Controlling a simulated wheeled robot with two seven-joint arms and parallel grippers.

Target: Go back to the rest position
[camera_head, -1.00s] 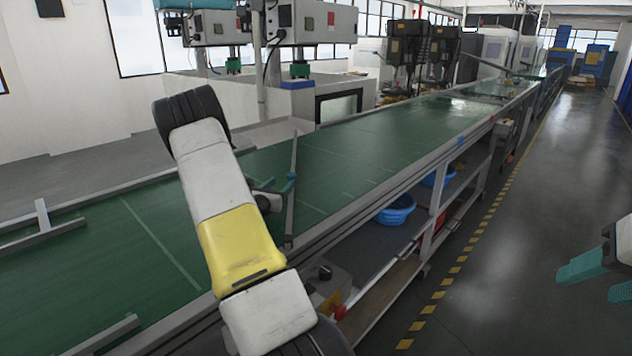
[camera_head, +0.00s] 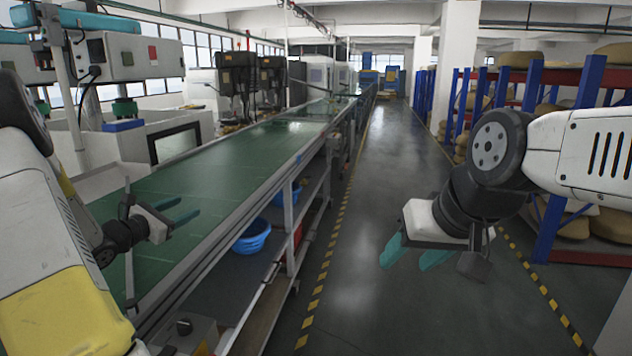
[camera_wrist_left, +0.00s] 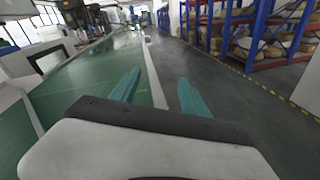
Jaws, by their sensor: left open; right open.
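My left gripper (camera_head: 178,212) is open and empty. In the head view it is in front of the long green conveyor (camera_head: 222,165), at the left. In the left wrist view its two teal fingers (camera_wrist_left: 158,92) stand apart with nothing between them, and the conveyor edge and grey floor show beyond. My right gripper (camera_head: 412,258) is open and empty at the right of the head view. Its teal fingers point down to the left over the floor of the aisle.
Blue bowls (camera_head: 252,237) stand on the shelf under the conveyor. The aisle floor (camera_head: 375,165) with yellow dashed lines is clear. Blue racks (camera_head: 560,120) with tan sacks stand at the right. Machines (camera_head: 135,60) line the far side of the conveyor.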

